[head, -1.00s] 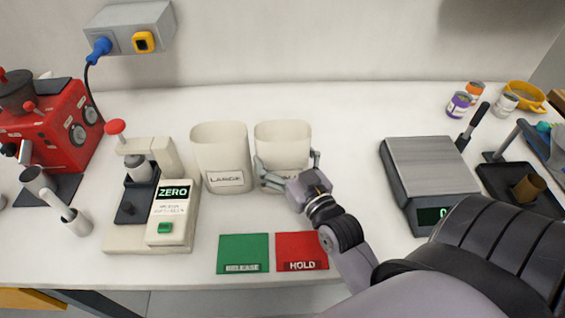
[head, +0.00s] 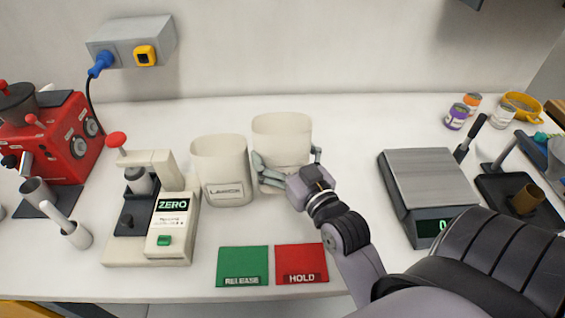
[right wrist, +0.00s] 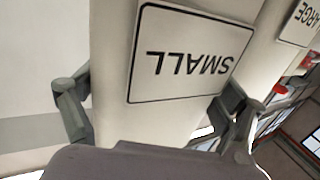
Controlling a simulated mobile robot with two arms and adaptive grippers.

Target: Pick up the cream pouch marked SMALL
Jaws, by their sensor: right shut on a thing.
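The cream pouch marked SMALL (head: 281,133) is in the middle of the head view, right of the cream pouch marked LARGE (head: 220,165). My right gripper (head: 286,172) is shut on the SMALL pouch, one finger on each side of its lower half. In the head view the gripper hides the SMALL label. In the right wrist view the SMALL pouch (right wrist: 165,105) fills the middle between the fingers, its label upside down. The pouch sits higher in the head view than the LARGE one and looks slightly lifted. My left gripper is not in view.
Green RELEASE (head: 243,262) and red HOLD (head: 301,260) mats lie in front. A scale (head: 425,185) stands right, a ZERO device (head: 160,215) left, a red machine (head: 50,140) far left. Small cans (head: 457,115) and a yellow cup (head: 522,105) stand back right.

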